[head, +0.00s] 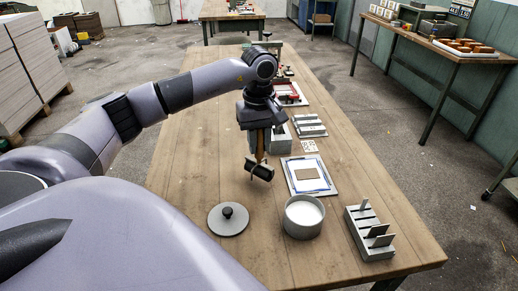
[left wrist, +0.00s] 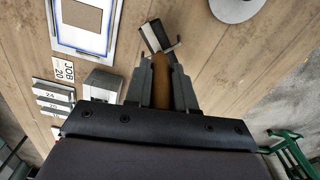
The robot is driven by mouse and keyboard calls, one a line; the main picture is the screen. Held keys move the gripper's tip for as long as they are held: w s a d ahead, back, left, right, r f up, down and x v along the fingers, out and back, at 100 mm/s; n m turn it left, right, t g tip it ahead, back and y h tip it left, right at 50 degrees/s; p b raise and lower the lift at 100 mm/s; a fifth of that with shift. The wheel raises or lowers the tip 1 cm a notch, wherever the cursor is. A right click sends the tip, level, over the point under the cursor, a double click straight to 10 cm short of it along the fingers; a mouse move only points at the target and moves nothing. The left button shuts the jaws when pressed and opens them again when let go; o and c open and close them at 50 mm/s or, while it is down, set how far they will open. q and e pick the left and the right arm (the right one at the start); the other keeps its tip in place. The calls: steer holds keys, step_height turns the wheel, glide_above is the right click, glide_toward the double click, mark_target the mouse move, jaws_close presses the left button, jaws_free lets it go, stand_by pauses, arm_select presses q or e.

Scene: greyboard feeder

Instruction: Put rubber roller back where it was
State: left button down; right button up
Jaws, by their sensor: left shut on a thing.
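The rubber roller (head: 263,171) has a dark cylinder on a bent frame and a brown wooden handle. In the left wrist view the roller (left wrist: 155,36) points away from the fingers, with its handle between them. My left gripper (head: 258,140) is shut on the handle and holds the roller head down over the middle of the table (head: 190,165). The fingers also show in the left wrist view (left wrist: 161,88). I cannot tell exactly how high the roller is above the wood. My right gripper is not in view.
A grey box (head: 283,143) stands just behind the gripper, beside a slotted block (head: 310,126). A blue-edged board (head: 293,187) lies to the right. Nearer are a round knobbed lid (head: 228,222), a pot (head: 303,224) and a slotted rack (head: 367,238). The table's left side is clear.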

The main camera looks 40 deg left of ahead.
mark_target(259, 151)
arm_select(q)
steer(key=shift+f, duration=1.25)
steer(key=shift+f, duration=0.1)
steer(key=shift+f, duration=0.15)
steer(key=c, duration=0.9)
jaws_free()
steer(key=shift+c, duration=0.2)
step_height(259, 151, up, 13)
steer(key=shift+f+b, duration=0.2)
steer(key=shift+b, duration=0.1)
steer(key=shift+f, duration=0.1)
